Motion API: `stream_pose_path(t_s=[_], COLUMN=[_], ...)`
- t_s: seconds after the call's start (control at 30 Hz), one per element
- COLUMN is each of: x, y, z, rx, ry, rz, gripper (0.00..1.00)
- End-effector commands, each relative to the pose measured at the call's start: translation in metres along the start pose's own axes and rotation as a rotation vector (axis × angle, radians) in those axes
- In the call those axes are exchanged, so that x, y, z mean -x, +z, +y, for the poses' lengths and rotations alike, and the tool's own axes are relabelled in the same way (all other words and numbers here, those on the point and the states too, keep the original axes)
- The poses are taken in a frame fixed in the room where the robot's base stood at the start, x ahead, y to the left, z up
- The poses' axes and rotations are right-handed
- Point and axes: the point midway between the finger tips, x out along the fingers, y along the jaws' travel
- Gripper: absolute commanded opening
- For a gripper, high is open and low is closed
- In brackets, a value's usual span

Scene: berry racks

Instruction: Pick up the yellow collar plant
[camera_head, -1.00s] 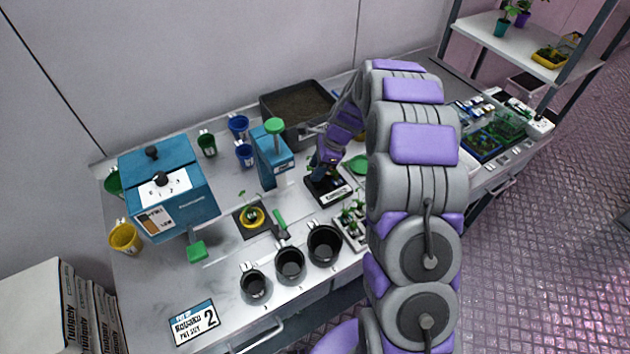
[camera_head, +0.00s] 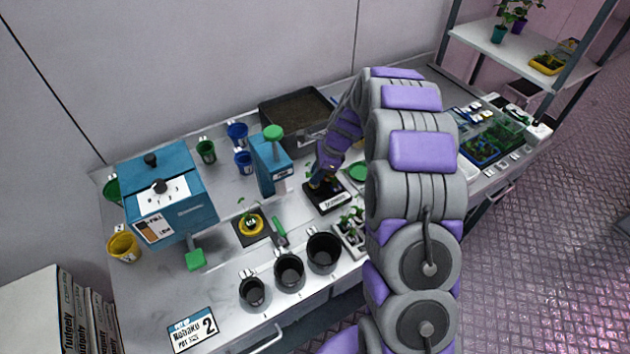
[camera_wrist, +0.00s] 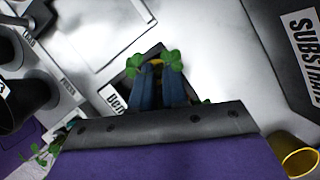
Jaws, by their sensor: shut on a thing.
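My gripper (camera_wrist: 160,82) shows in the wrist view with its two blue-grey fingers close together, shut on a small plant. The plant's green clover-like leaves (camera_wrist: 173,60) stick out at both fingertips, and a bit of its yellow collar (camera_wrist: 156,62) shows between them. The rest of the plant is hidden by the fingers. In the head view my gripper (camera_head: 319,180) is small and dark, over the black labelled device (camera_head: 329,199). Whether the plant touches the device cannot be told. Another seedling stands in a yellow ring (camera_head: 250,225) on a dark square to the left.
A blue press-like stand (camera_head: 268,168) with a green knob is close on the left. Several black pots (camera_head: 290,271) line the front edge. A dark soil tray (camera_head: 295,103) is behind, and a seedling tray (camera_head: 350,229) is in front.

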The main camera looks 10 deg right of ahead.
Motion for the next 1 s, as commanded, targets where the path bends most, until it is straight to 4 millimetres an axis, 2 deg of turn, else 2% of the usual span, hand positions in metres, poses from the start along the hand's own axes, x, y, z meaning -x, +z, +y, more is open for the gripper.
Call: stream_pose_path(t_s=[0.17, 0.27, 0.6, 0.8, 1.0], x=[0.010, 0.022, 0.083, 0.113, 0.126], y=[0.004, 0.009, 0.033, 0.038, 0.035], z=[0.000, -0.001, 0.000, 0.016, 0.033], rx=[0.000, 0.001, 0.002, 0.024, 0.048], ry=[-0.002, -0.004, -0.005, 0.011, 0.022], rz=[0.000, 0.001, 0.000, 0.000, 0.000], gripper=[0.00, 0.00, 0.00, 0.00, 0.00])
